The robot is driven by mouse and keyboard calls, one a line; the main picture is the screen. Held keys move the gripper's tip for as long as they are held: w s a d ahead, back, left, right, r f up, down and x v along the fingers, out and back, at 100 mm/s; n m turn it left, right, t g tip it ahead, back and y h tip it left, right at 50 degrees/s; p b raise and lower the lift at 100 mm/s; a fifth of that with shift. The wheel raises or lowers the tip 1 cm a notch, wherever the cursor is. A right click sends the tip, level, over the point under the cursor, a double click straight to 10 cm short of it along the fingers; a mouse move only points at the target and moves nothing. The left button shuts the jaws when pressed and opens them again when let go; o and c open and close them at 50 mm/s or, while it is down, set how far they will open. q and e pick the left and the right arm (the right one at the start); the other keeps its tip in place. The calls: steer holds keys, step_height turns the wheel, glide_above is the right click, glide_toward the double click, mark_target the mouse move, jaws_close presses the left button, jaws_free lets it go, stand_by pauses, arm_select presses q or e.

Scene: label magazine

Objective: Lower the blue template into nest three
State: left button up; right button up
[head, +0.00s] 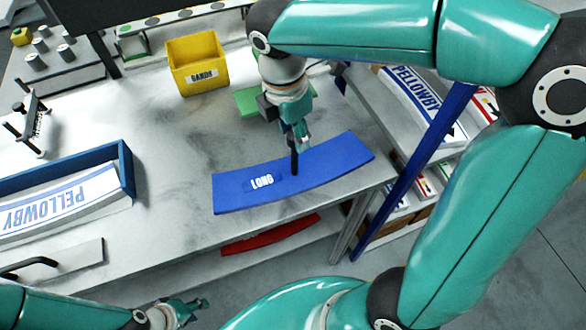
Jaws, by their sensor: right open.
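The blue template (330,165) is a long curved plate with a white "LONG" label (262,181). It lies across the right part of the grey bench, close to the front edge. My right gripper (295,158) points down at the template's middle, open, with a dark fingertip over or against its top face; I cannot tell if it touches. My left gripper (190,310) is low at the bottom left, in front of the bench and away from the template; its finger opening is unclear. I cannot make out a nest marked three.
A blue-walled tray (126,172) with PELLOWBY labels is at left. A yellow bin (197,65) stands at the back, near a green piece (248,101). A red curved plate (270,235) lies on the lower shelf. A blue post (415,170) and label shelves are at right.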

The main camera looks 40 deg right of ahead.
mark_target(293, 154)
steer(key=shift+w+d+f+p, duration=0.1)
steer(key=shift+d+f+p, duration=0.15)
steer(key=shift+f, duration=1.15)
steer(key=shift+w+d+f+p, duration=0.1)
steer(key=shift+d+f, duration=0.1)
steer(key=shift+f, duration=1.15)
jaws_close()
steer(key=shift+r, duration=0.1)
